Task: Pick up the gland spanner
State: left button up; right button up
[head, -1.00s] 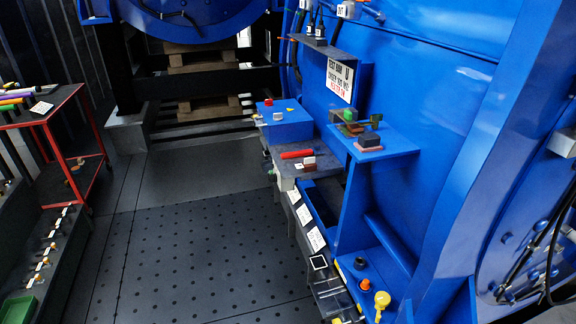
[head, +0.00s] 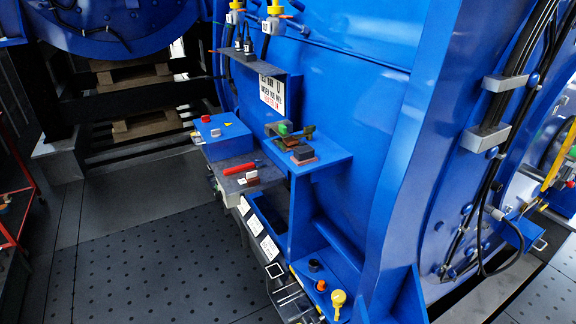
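I cannot pick out the gland spanner for certain in the head view. A red bar-shaped item (head: 239,169) lies on the grey bench top (head: 228,182) beside the blue machine; it is too small to tell what it is. Dark and green small items (head: 292,138) lie on the blue shelf (head: 328,158). A yellow knob-shaped item (head: 338,298) and an orange one (head: 321,285) are on the low blue ledge. Neither of my grippers is in view.
The large blue machine housing (head: 360,100) fills the middle and right. Dark dotted floor (head: 150,270) is free at the left front. A red-framed trolley (head: 22,215) stands at the left edge. Cables (head: 520,90) run down the housing at the right.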

aim_at(236, 169)
jog(key=i+j+z, duration=0.3)
jog(key=j+z, duration=0.3)
jog(key=i+j+z, duration=0.1)
jog(key=j+z, duration=0.2)
jog(key=j, duration=0.15)
jog(key=j+z, duration=0.3)
jog(key=i+j, duration=0.05)
jog(key=j, duration=0.05)
